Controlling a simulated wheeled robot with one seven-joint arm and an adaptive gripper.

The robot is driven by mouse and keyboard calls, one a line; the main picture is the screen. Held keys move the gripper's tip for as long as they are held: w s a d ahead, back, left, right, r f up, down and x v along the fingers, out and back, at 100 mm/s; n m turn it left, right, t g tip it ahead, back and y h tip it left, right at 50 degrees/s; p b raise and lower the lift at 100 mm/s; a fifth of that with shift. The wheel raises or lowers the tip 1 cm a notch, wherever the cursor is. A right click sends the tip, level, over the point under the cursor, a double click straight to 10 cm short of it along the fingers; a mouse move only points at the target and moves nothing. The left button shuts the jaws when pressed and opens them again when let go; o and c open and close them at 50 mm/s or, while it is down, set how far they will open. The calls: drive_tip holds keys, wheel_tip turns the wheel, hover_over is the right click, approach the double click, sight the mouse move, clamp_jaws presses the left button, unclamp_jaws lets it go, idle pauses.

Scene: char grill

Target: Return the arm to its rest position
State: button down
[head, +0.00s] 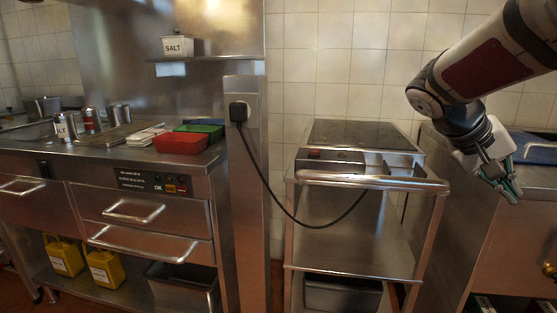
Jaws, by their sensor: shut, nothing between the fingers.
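My gripper (507,182) is at the right of the head view, at the end of my white, dark-jointed arm, which reaches in from the upper right corner. Its greenish fingers point down and to the right. They are shut, with nothing held. The gripper hangs in front of the right-hand steel counter, to the right of the steel cart, and looks apart from both.
A steel cart (352,228) with a dark-topped grill unit (361,135) stands in the middle. A black cord (262,178) runs from a wall plug. The left counter holds red (181,143) and green (199,130) trays. A blue item (535,147) lies on the right counter.

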drive_tip(key=s+a+f+n+y+b, duration=0.25)
drive_tip(key=s+a+f, duration=0.25)
drive_tip(key=s+a, duration=0.35)
drive_tip(key=s+a+f+n+y+b, duration=0.1)
drive_tip(key=s+a+f+y, duration=0.3)
drive_tip(key=s+a+f, duration=0.45)
drive_tip(key=s+a+f+n+y+b, duration=0.1)
drive_tip(key=s+a+f+y+b, duration=0.15)
drive_tip(key=s+a, duration=0.65)
drive_tip(key=d+r+t+p, duration=0.1)
drive_tip(key=r+t+p, duration=0.1)
drive_tip(key=r+p, duration=1.5)
drive_tip(key=s+d+r+t+p, duration=0.1)
drive_tip(key=d+r+t+p, duration=0.1)
drive_tip(key=r+p, duration=1.6)
drive_tip(key=shift+s+r+n+t, duration=0.25)
drive_tip(key=shift+r+n+t, duration=0.05)
drive_tip(key=shift+r+n, duration=0.05)
